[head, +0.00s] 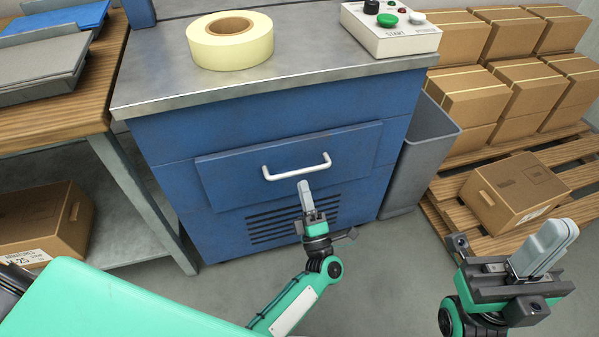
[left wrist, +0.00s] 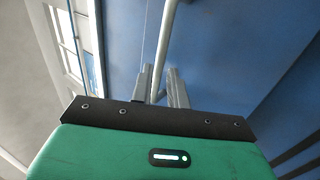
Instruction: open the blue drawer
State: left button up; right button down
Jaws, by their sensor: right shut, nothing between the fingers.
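The blue drawer (head: 225,178) is in the front of the blue cabinet and looks closed, with a white bar handle (head: 283,174) across its middle. My left gripper (head: 304,187) points up at the handle, its tips just below the bar in the head view. In the left wrist view my left gripper (left wrist: 161,80) has its two fingers apart, and the handle (left wrist: 166,38) runs down toward the gap between them. I cannot tell whether the tips reach around the bar. My right gripper (head: 553,240) is shut and empty at the lower right, away from the cabinet.
The metal cabinet top (head: 310,75) holds a cream tape roll (head: 230,40) and a button box (head: 390,30). A grey bin (head: 422,145) stands right of the cabinet, with boxes on a pallet (head: 450,205) beyond. A wooden bench (head: 60,122) is at left. The floor before the cabinet is clear.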

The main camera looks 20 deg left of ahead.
aim_at(299, 170)
pick_arm(q)
jog(key=shift+x, duration=2.65)
grip_shut()
